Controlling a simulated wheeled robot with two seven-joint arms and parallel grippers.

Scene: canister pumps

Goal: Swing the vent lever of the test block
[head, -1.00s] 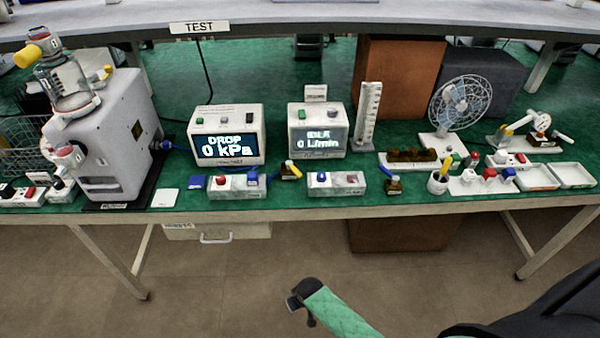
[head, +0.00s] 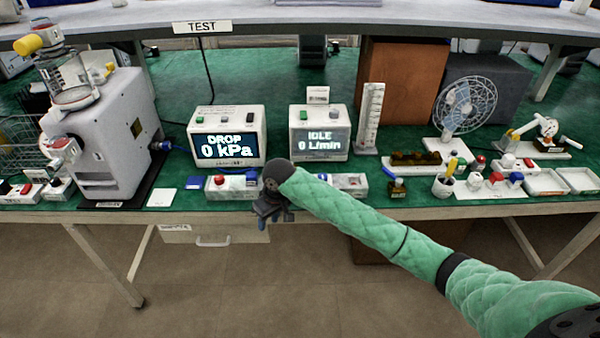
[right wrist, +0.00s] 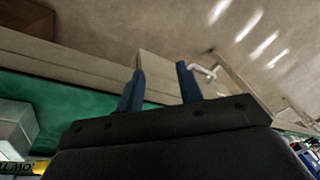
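A grey block (head: 220,188) with a red knob sits near the bench's front edge, below the display box (head: 227,137) reading "DROP 0 kPa". A blue part (head: 251,177), perhaps its lever, shows at the block's right end. A second similar block (head: 350,183) stands to the right, partly hidden by my arm. Which one is the test block I cannot tell for certain. My right gripper (head: 268,216) hangs at the bench edge, just in front of the first block's right end. In the right wrist view its two blue fingers (right wrist: 159,88) are apart with nothing between them. My left gripper is not in view.
The second display box (head: 319,132) reads "IDLE 0 L/min". A large grey machine (head: 105,135) stands at the left. Small bottles, a fan (head: 466,105) and trays (head: 545,181) are at the right. A white drawer (head: 213,232) hangs under the bench; the floor in front is clear.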

